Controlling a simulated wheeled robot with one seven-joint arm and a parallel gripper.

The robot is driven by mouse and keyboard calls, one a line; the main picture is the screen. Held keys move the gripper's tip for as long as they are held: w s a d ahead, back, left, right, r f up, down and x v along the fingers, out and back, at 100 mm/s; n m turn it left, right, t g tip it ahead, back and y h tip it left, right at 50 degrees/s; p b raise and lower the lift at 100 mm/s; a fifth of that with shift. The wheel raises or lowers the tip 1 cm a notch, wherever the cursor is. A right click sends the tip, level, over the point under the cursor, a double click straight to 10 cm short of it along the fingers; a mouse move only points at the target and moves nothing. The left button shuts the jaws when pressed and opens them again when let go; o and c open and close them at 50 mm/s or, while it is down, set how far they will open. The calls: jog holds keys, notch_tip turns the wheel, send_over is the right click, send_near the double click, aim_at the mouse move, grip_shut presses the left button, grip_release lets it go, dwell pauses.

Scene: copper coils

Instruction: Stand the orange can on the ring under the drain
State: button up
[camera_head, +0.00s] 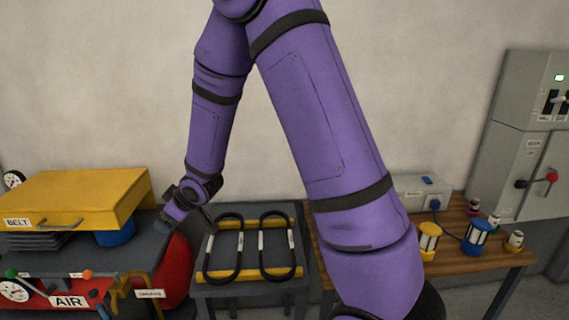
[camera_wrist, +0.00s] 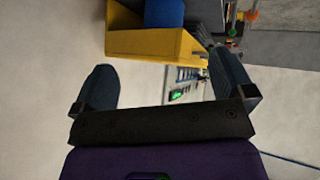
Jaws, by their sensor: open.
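I cannot make out the orange can in either view. The label by the yellow bracket (camera_head: 128,282) at the front of the left bench is small and hard to read, and I cannot pick out a ring there. My gripper (camera_head: 163,222) is at the back right of the left bench, near the yellow box. In the wrist view my gripper (camera_wrist: 165,72) has its two dark blue fingers wide apart, with nothing held between them.
A yellow box marked BELT (camera_head: 80,200) stands over a blue cylinder (camera_head: 115,237). A red tank (camera_head: 176,272) stands between the left bench and a small table with two black belts (camera_head: 225,245). Lanterns (camera_head: 475,236) stand on the wooden table at right.

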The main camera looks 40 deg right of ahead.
jog(key=s+d+r+m+g+h, duration=0.1)
jog(key=s+d+r+m+h, duration=0.15)
jog(key=s+r, duration=0.55)
jog(key=s+d+r+m+h, duration=0.1)
jog(key=s+d+r+m, duration=0.1)
jog(key=s+d+r, duration=0.5)
jog(key=s+r+m+g, duration=0.1)
jog(key=s+r, duration=0.3)
jog(key=s, duration=0.6)
jog(key=s+a+r+m+g, duration=0.1)
jog(key=s+r, duration=0.3)
jog(key=s, duration=0.6)
jog(key=shift+a+r+m+g, duration=0.15)
jog(key=shift+a+m+g, duration=0.1)
jog(key=shift+m+g, duration=0.2)
jog(key=shift+y, duration=0.25)
